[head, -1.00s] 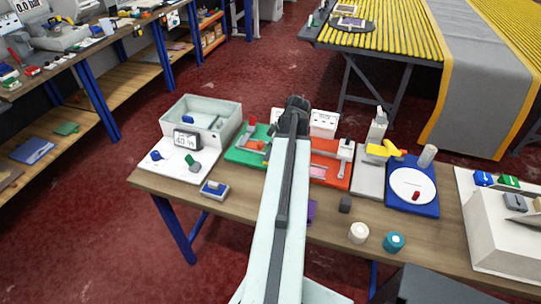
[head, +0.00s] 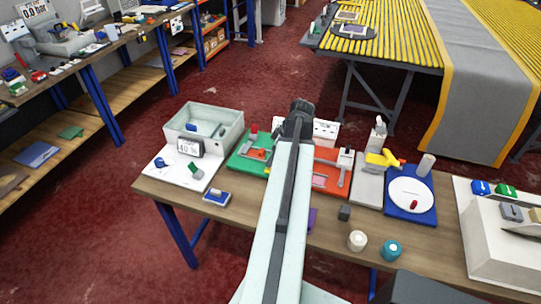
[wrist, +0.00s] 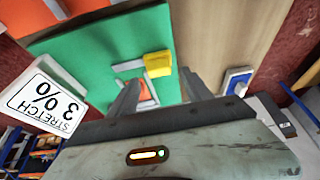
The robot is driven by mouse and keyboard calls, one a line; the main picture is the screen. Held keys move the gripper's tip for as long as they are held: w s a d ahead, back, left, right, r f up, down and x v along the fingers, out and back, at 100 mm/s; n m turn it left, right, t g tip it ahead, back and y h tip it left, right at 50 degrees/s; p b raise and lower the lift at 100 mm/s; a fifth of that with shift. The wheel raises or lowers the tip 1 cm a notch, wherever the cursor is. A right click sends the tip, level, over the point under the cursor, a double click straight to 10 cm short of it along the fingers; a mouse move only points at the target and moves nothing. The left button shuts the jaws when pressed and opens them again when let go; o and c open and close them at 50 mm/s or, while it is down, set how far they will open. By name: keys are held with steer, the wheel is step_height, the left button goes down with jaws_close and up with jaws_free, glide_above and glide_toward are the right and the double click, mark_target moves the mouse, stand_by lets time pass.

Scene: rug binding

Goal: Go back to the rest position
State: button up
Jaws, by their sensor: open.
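My pale arm reaches forward over the workbench (head: 160,187) in the head view. Its dark end hides my gripper's fingers there. In the wrist view my gripper (wrist: 159,80) is open, with its two grey fingers apart above a green board (wrist: 90,50). A yellow block (wrist: 158,64) lies on that board just beyond the fingertips. It looks free of the fingers, though whether one touches it I cannot tell. The green board also shows in the head view (head: 240,165), just left of my arm.
An orange-red board (head: 325,184), a blue base with a white disc (head: 407,193), a white cylinder (head: 357,241) and a teal cylinder (head: 392,250) stand right of my arm. A pale open bin (head: 230,133) stands left.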

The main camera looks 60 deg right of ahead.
steer(key=p+v, duration=0.2)
steer(key=v, duration=0.2)
steer(key=shift+r+p, duration=0.2)
steer(key=shift+p, duration=0.15)
